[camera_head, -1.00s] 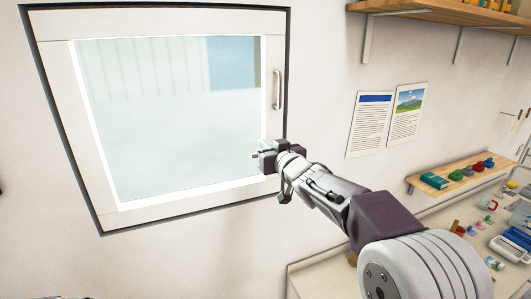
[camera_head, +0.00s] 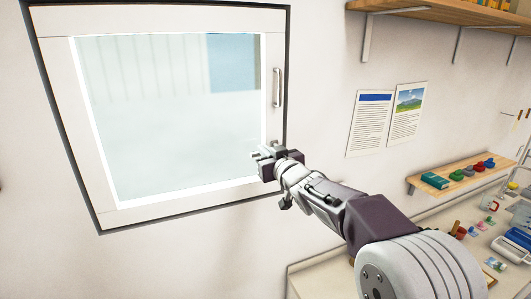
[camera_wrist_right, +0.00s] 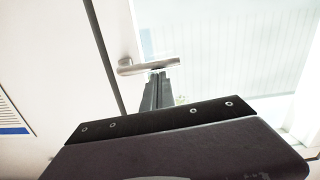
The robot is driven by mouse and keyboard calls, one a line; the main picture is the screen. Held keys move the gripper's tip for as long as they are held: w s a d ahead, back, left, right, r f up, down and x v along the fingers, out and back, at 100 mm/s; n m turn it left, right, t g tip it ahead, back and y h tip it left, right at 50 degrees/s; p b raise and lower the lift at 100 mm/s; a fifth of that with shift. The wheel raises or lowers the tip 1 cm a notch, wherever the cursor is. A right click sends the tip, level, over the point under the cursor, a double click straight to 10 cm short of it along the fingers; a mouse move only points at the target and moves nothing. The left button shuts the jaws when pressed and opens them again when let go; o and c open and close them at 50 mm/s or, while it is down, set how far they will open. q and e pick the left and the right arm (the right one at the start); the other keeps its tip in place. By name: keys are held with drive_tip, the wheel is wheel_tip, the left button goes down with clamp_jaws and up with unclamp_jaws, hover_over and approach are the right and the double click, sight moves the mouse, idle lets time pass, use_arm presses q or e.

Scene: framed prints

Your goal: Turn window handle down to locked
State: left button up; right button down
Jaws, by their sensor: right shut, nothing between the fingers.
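In the right wrist view the handle (camera_wrist_right: 148,66) shows as a short metal bar lying across the picture. My left gripper is out of view.
Two printed sheets (camera_head: 370,123) hang on the wall right of the window. A wooden shelf (camera_head: 455,178) with small items and a cluttered counter (camera_head: 325,275) lie at the right. A higher shelf (camera_head: 430,10) is above. The wall below the window is clear.

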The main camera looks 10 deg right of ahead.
drive_tip(key=d+f+n+b, duration=0.4)
drive_tip(key=f+n+b, duration=0.4)
drive_tip(key=n+b, duration=0.6)
drive_tip(key=shift+w+n+t+h+b, duration=0.4)
drive_tip(key=shift+n, duration=1)
